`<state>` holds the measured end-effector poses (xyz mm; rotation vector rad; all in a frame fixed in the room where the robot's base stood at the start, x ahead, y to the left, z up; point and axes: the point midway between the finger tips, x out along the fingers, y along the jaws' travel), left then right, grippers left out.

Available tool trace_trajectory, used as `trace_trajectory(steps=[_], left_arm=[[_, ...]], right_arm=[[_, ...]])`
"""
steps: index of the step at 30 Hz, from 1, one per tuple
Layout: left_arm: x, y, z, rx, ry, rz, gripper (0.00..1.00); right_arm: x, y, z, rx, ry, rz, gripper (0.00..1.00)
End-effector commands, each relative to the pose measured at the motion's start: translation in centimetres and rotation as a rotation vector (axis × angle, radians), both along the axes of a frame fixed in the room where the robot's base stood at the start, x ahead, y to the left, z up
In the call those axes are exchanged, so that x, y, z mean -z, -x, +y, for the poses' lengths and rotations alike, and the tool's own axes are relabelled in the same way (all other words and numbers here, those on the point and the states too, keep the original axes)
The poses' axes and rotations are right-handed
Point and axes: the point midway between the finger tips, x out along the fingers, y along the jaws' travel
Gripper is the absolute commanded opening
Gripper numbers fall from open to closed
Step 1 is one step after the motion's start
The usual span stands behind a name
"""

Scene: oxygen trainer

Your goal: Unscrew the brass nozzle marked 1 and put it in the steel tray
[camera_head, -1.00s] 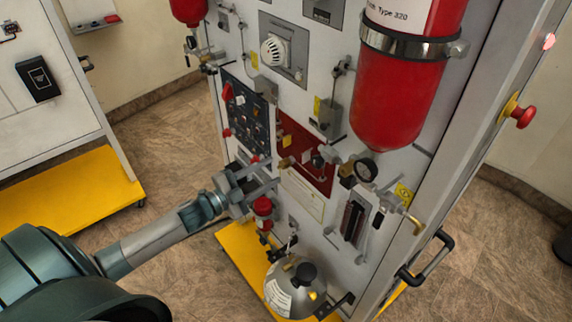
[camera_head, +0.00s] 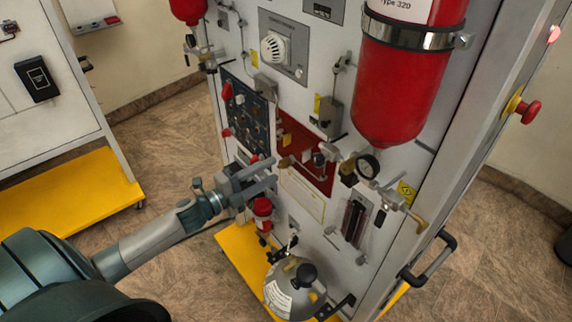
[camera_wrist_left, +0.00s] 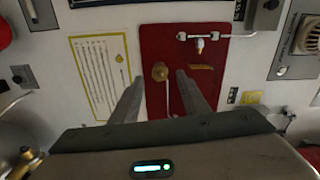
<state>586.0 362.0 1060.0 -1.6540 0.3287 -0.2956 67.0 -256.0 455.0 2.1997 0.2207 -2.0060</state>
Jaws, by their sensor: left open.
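A brass nozzle (camera_head: 284,162) sticks out of the red panel (camera_head: 305,158) on the front of the trainer. It also shows in the left wrist view (camera_wrist_left: 160,71), mounted on the red panel (camera_wrist_left: 153,38); no number is legible on it. My left gripper (camera_head: 273,171) is open and points at the panel close to the nozzle. In the wrist view its two fingertips (camera_wrist_left: 160,78) lie on either side of the nozzle in the picture; I see no contact and cannot tell the depth. My right gripper is not in view. I see no steel tray.
A white-and-brass fitting on a pipe (camera_wrist_left: 199,43) sits beside the nozzle on the panel. A red cylinder (camera_head: 400,95), a pressure gauge (camera_head: 368,167) and a door handle (camera_head: 428,262) project at the right. A grey bottle (camera_head: 290,290) stands below.

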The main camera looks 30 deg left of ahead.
Motion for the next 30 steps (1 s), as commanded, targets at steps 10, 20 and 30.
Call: trace_trajectory(steps=[10, 20, 30], left_arm=[[0.0, 0.0, 0.0, 0.000, -0.102, -0.041, 0.41], [0.2, 0.0, 0.0, 0.001, -0.350, -0.145, 0.41], [0.1, 0.0, 0.0, 0.000, -0.390, -0.161, 0.41]], right_arm=[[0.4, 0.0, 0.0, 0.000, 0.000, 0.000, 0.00], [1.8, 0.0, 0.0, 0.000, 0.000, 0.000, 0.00], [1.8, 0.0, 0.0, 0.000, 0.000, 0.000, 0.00]])
